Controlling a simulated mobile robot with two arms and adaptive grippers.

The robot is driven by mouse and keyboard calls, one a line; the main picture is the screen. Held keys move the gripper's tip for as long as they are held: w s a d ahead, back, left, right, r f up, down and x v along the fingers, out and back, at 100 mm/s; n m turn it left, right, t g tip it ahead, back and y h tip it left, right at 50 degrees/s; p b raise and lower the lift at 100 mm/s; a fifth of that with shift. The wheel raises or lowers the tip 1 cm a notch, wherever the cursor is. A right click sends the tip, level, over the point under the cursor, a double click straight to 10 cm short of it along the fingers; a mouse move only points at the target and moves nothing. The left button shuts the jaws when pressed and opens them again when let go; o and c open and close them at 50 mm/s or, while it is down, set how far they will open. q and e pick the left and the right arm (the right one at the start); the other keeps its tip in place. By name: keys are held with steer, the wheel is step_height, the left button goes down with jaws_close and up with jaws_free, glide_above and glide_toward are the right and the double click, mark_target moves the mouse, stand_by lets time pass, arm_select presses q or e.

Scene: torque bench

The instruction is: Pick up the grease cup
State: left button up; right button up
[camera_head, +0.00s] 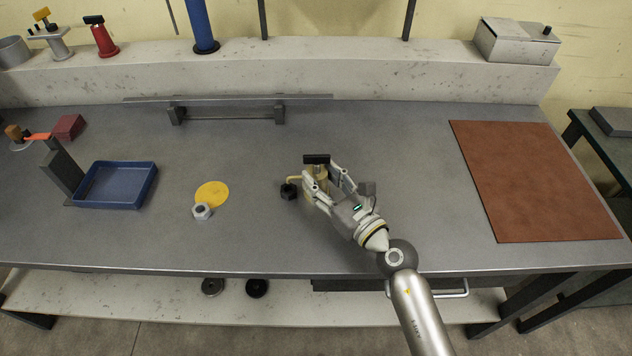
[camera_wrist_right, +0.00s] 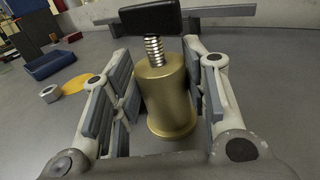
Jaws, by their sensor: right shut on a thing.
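The grease cup is a brass cylinder (camera_wrist_right: 168,100) with a threaded stem and a black crossbar top (camera_wrist_right: 150,18). In the head view its black top (camera_head: 316,159) shows between the fingers of my right gripper (camera_head: 324,174), which partly hide the body. My right gripper is shut on the cup's body, one finger on each side in the wrist view. The cup is upright at the middle of the bench; I cannot tell whether its base touches the top. My left gripper is not in view.
Further left are a grey nut (camera_head: 202,211), a yellow disc (camera_head: 213,191) and a blue tray (camera_head: 150,187). A grey rail (camera_head: 228,111) stands behind. A brown mat (camera_head: 530,180) lies right; the bench between is clear.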

mark_target(319, 164)
steer(key=shift+r, duration=0.1)
steer(key=shift+r+p, duration=0.3)
steer(key=shift+r, duration=0.15)
step_height(319, 164, up, 2)
steer(key=shift+r+p, duration=0.25)
steer(key=shift+p, duration=0.35)
steer(key=s+r+p, duration=0.2)
steer(key=s+r, duration=0.7)
steer(key=s, duration=0.5)
steer(key=shift+a+r, duration=0.15)
steer(key=shift+r, duration=0.15)
steer(key=shift+w, duration=0.1)
